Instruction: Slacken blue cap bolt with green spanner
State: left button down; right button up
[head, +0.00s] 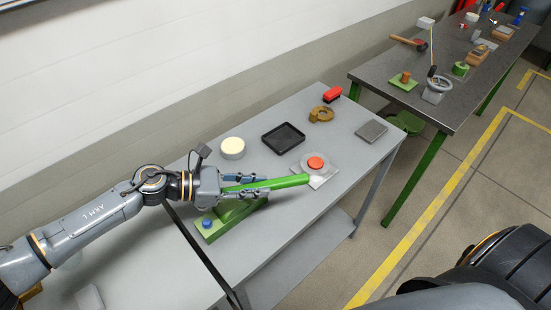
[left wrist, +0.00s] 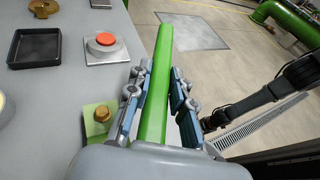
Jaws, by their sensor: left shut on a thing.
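My left gripper (head: 263,186) is shut on the green spanner (head: 291,181), a long green bar that points up and to the right over the bench. In the left wrist view, the spanner (left wrist: 156,85) runs between both fingers. A blue cap bolt (head: 207,223) stands on the left end of a green block (head: 219,228), below and left of the gripper. The left wrist view shows a brass bolt head (left wrist: 101,114) on a green plate beside the fingers. The spanner's near end is hidden by the gripper. My right gripper is not in view.
On the grey bench are a red button on a plate (head: 316,163), a black tray (head: 284,138), a cream round piece (head: 232,147), a brass ring (head: 321,114), a red block (head: 332,93) and a grey plate (head: 371,130). A second bench (head: 460,103) with several items stands farther back.

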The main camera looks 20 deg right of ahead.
pick_arm(q)
jog(key=shift+s+a+r, duration=0.1)
jog(key=shift+s+a, duration=0.2)
jog(key=shift+a, duration=0.15)
jog(key=shift+b, duration=0.45)
notch_tip(320, 180, down, 6)
jog(key=b, duration=0.5)
jog(key=shift+b, duration=0.35)
jog(key=shift+s+f, duration=0.1)
jog(key=shift+f, duration=1.05)
dwell(0.6)
jog(key=shift+r, duration=0.15)
dwell(0.4)
jog(key=shift+a, duration=0.1)
dwell(0.3)
jog(key=shift+w+r, duration=0.15)
jog(key=shift+w, duration=0.05)
dwell(0.4)
